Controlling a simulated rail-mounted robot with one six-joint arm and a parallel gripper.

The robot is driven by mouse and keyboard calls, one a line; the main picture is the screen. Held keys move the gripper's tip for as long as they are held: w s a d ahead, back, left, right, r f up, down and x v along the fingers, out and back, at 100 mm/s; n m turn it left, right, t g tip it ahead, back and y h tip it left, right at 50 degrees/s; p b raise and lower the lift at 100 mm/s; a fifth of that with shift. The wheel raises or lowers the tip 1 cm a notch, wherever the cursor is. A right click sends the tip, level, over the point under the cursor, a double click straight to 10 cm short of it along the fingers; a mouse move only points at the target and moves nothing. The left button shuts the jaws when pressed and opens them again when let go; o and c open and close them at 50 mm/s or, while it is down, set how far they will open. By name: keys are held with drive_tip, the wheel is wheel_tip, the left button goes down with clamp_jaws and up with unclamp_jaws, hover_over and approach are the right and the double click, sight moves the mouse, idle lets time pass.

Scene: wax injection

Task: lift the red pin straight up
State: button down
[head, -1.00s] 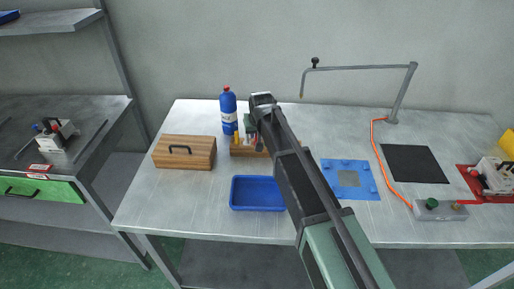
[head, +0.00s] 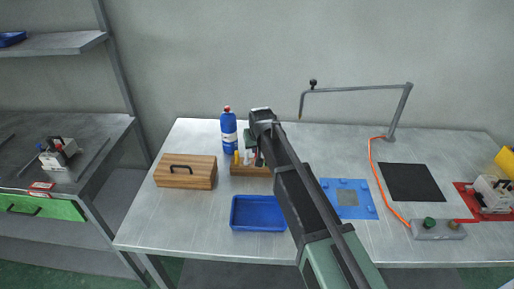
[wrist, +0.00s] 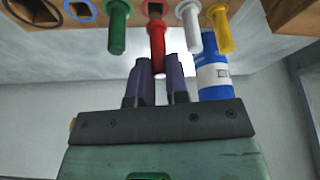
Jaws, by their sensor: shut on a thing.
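The red pin (wrist: 157,40) is in the middle of the wrist view, which appears upside down. My gripper (wrist: 161,66) has its two dark fingers closed on the red pin. The pin is at the wooden rack (head: 240,171), whose edge runs along the top of the wrist view (wrist: 270,8). I cannot tell how far the pin is in its hole. In the head view my arm hides the pin and the fingertips.
Green (wrist: 117,30), white (wrist: 191,28) and yellow (wrist: 221,30) pins stand close beside the red pin. A blue bottle (head: 229,138) stands behind the rack. A lidded wooden box (head: 186,172) is left, and a blue tray (head: 258,213) is in front.

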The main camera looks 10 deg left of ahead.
wheel_tip(320, 180, up, 18)
drive_tip(key=p, duration=1.6)
drive_tip(key=shift+f, duration=0.15)
